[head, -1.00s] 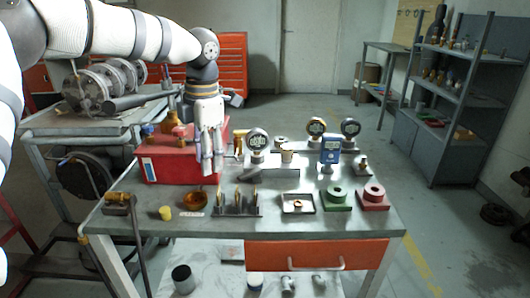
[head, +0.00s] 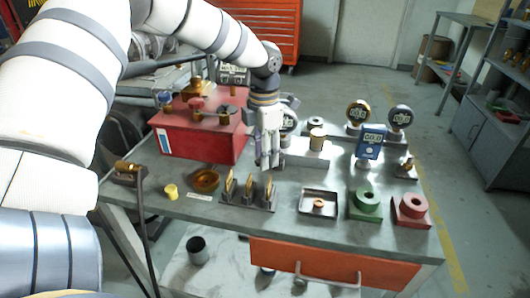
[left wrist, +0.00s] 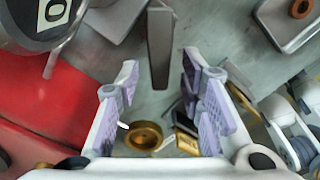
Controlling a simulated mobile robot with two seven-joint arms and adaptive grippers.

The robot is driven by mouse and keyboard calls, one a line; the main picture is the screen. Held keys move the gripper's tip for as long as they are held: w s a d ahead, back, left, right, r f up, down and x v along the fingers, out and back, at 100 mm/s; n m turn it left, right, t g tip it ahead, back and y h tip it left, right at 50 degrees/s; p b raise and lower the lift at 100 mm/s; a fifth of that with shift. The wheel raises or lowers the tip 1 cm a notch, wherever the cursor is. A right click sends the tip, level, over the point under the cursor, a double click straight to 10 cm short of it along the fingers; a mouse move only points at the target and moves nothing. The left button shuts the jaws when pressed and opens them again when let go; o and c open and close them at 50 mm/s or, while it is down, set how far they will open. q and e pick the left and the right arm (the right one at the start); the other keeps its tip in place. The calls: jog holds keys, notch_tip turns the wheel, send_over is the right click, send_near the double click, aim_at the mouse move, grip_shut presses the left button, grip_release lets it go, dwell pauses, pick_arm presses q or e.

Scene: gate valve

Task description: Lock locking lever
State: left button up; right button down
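My left gripper (head: 268,163) hangs fingers-down over the table, just right of the red box and behind the rack of brass pieces. In the left wrist view its two lilac-padded fingers (left wrist: 160,85) are apart with nothing held between them. A plain dark-grey tapered bar (left wrist: 160,45), which may be the locking lever, lies just beyond the fingertips, roughly in line with the gap. In the head view the gripper largely hides that spot. I cannot tell from the bar whether it is locked.
The red box (head: 200,140) stands close on the left. Upright gauges (head: 358,113) and a blue meter (head: 369,142) stand behind. The brass-piece rack (head: 247,203), a small tray (head: 318,204), a green block (head: 364,205) and a red block (head: 411,209) line the front.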

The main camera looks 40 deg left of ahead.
pick_arm(q)
jog(key=shift+f, duration=0.15)
jog(key=shift+w, duration=0.1)
grip_shut()
jog(key=shift+m, duration=0.3)
jog(key=m, duration=0.1)
jog(key=a+m, duration=0.1)
jog(key=m, duration=0.1)
jog(key=shift+w+a+b, duration=0.1)
jog(key=shift+w+b, duration=0.2)
jog(key=shift+w, duration=0.05)
jog(key=shift+w+a+m, duration=0.15)
jog(key=shift+w+m, duration=0.05)
jog(key=shift+m, duration=0.5)
jog(key=shift+w+a+m, duration=0.15)
jog(key=shift+m, duration=0.55)
pick_arm(e)
jog(key=shift+s+f+g, duration=0.3)
jog(key=shift+s+f, duration=0.4)
